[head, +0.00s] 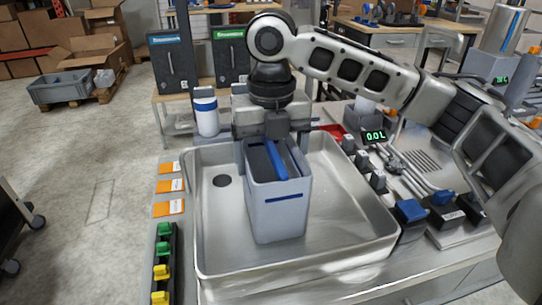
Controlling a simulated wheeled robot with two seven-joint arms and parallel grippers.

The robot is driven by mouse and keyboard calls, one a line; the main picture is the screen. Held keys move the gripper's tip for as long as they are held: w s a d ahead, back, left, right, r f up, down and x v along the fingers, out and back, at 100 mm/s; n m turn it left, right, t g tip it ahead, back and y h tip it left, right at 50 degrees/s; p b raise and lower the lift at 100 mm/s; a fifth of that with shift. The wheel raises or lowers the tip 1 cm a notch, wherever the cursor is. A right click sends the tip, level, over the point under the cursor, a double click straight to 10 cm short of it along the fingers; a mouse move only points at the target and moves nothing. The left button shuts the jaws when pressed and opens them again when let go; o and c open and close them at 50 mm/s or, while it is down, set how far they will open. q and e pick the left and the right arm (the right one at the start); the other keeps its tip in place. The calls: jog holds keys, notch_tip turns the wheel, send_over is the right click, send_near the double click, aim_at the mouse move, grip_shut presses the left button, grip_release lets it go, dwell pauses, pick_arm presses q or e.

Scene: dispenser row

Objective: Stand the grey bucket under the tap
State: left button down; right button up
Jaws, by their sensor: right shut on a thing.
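The grey bucket (278,218) is a tall box with a dark blue stripe on its front. It is upright inside the steel basin (330,262), near its middle. I cannot tell whether its base touches the basin floor. My right gripper (267,138) points down at the bucket's back rim and is shut on it; the fingertips are partly hidden. A blue bar (276,160) shows across the bucket's opening. I cannot clearly make out the tap's spout; a display reading 0.0L (375,136) stands right of the basin. My left gripper is not in view.
A white bottle with a blue band (206,115) stands behind the basin. Orange-edged cards (170,186) and green and yellow pieces (163,260) line the left. Blue-topped blocks (410,212) stand along the right. The basin's right side is clear.

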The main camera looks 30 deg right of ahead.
jog(key=shift+f, duration=0.2)
jog(key=o, duration=1.9)
notch_tip(320, 180, up, 12)
jog(key=shift+r+p, duration=0.1)
jog(key=shift+p, duration=1.15)
